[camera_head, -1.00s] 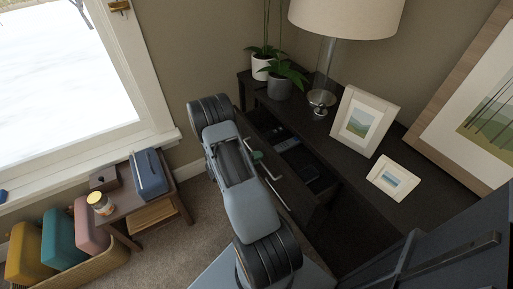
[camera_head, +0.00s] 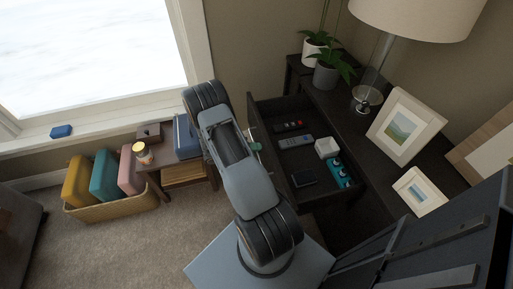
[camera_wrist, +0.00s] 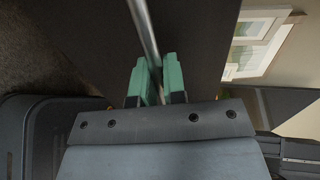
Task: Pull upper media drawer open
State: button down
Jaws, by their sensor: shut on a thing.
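The upper media drawer (camera_head: 271,172) of the dark cabinet (camera_head: 345,130) is pulled well out, and its inside shows in the head view. In it lie remotes (camera_head: 296,142), a small white box (camera_head: 327,148), a dark flat item (camera_head: 304,178) and a teal item (camera_head: 340,172). My gripper (camera_wrist: 154,80) has green fingertips shut on the metal bar handle (camera_wrist: 145,30) in the wrist view. The dark drawer front (camera_wrist: 195,40) fills much of that view. In the head view my arm hides part of the gripper and handle.
Framed pictures (camera_head: 406,126), potted plants (camera_head: 327,70) and a lamp (camera_head: 367,97) stand on the cabinet top. A low side table (camera_head: 168,155) and a basket of cushions (camera_head: 112,205) stand at left. Carpet (camera_head: 120,250) is clear in front.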

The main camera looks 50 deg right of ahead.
jog(key=c, duration=1.2)
grip_release()
jog(key=v, duration=1.3)
jog(key=shift+w+a+r+p, duration=0.15)
jog(key=shift+a+p, duration=0.2)
